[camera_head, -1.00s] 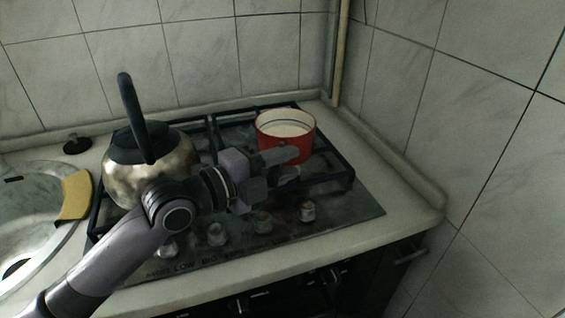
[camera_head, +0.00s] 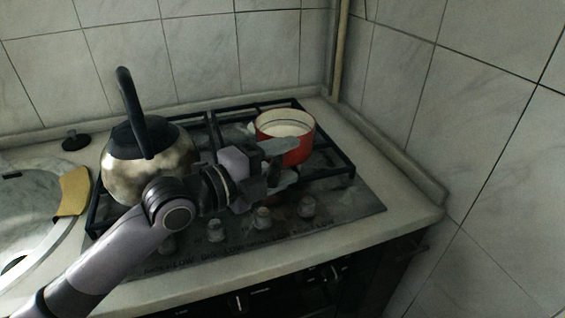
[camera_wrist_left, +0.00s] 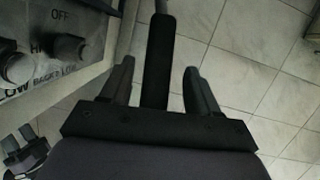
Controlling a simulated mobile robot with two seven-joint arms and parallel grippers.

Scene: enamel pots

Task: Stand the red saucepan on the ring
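The red saucepan (camera_head: 285,138), with a pale inside, stands upright on the back right of the hob's grate in the head view. My left gripper (camera_head: 288,162) is in front of it, its fingers spread and pointing right. In the left wrist view, a straight black handle (camera_wrist_left: 159,60) runs between the two fingers of my left gripper (camera_wrist_left: 160,78), with a gap on each side. The handle is largely hidden by the gripper in the head view. The ring beneath the pan is hidden.
A steel kettle (camera_head: 148,172) with a tall black handle stands on the left of the hob. Control knobs (camera_head: 262,217) line the hob's front. A sink (camera_head: 30,215) with a yellow cloth (camera_head: 73,190) is at the left. Tiled walls close the back and right.

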